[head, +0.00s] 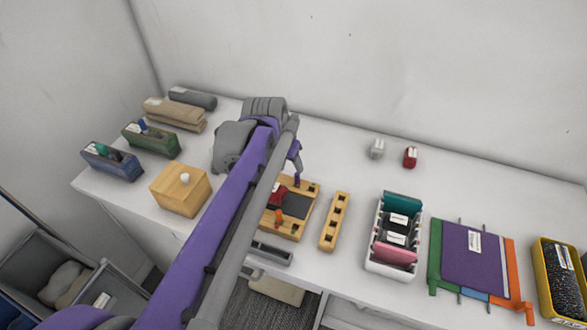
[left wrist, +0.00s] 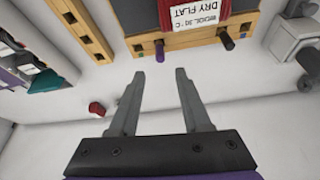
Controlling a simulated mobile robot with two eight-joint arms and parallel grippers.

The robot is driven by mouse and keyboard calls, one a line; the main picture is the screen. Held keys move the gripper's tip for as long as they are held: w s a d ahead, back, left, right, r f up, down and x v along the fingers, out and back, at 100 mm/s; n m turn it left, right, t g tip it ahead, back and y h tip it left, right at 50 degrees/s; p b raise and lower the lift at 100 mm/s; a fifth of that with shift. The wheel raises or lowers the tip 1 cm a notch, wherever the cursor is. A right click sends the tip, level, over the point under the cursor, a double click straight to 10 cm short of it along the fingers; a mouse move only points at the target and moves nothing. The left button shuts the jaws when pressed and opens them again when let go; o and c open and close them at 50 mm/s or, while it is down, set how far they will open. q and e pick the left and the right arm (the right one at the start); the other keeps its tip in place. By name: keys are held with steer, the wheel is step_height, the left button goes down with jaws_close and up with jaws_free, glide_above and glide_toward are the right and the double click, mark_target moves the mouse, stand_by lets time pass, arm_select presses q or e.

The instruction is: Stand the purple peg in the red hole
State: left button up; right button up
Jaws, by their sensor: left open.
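A small purple peg (head: 297,181) shows at the far edge of the wooden board (head: 310,208) in the head view, just below my left gripper. My left arm covers part of the board in the head view. I cannot make out a red hole. My right gripper is out of view.
A red packet marked "DRY FLAT" (left wrist: 195,14) lies on the board. A wooden strip with several holes (head: 335,222) lies to its right, then a white tray (head: 372,262). A wooden box (head: 180,188) stands left.

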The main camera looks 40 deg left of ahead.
arm_select(q)
steer(key=s+d+f, duration=0.3)
steer(key=s+d, duration=0.1)
steer(key=d, duration=0.1)
steer(key=s+d+f+m, duration=0.1)
steer(key=s+d+f, duration=0.2)
steer(key=d, duration=0.3)
steer(key=s+d+f+m+t, duration=0.1)
steer(key=s+d+f, duration=0.2)
steer(key=s+d, duration=0.2)
steer(key=shift+s+d+f+h, duration=0.25)
steer(key=shift+d+f+h, duration=0.15)
steer(key=shift+d, duration=0.1)
steer(key=shift+r, duration=0.1)
